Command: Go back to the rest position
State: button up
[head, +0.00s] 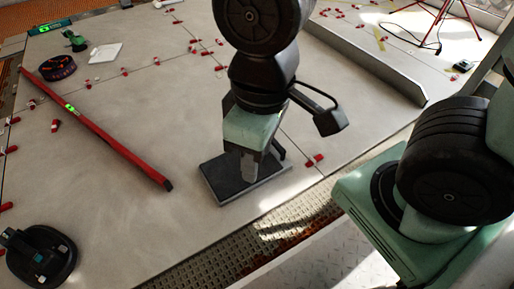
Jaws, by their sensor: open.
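My gripper (256,172) points down near the front middle of the pale tiled floor (170,120). It is open, with one pale grey finger in clear view and a dark part of the other side showing behind it. A dark flat block or pad (222,181) lies on the floor directly under and around my fingertips. I cannot tell whether the fingers touch it. My own arm hides the floor behind the gripper.
A red level (100,133) lies on the tiles at left. A black suction cup (40,258) stands at lower left, and a dark round tape roll (58,67) at upper left. Small red clips (125,72) line the joints. A metal bar (375,67) and red tripod (443,20) stand at right.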

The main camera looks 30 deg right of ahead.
notch_tip(320, 180, up, 46)
jog(key=p, duration=4.6)
jog(key=shift+r, duration=0.1)
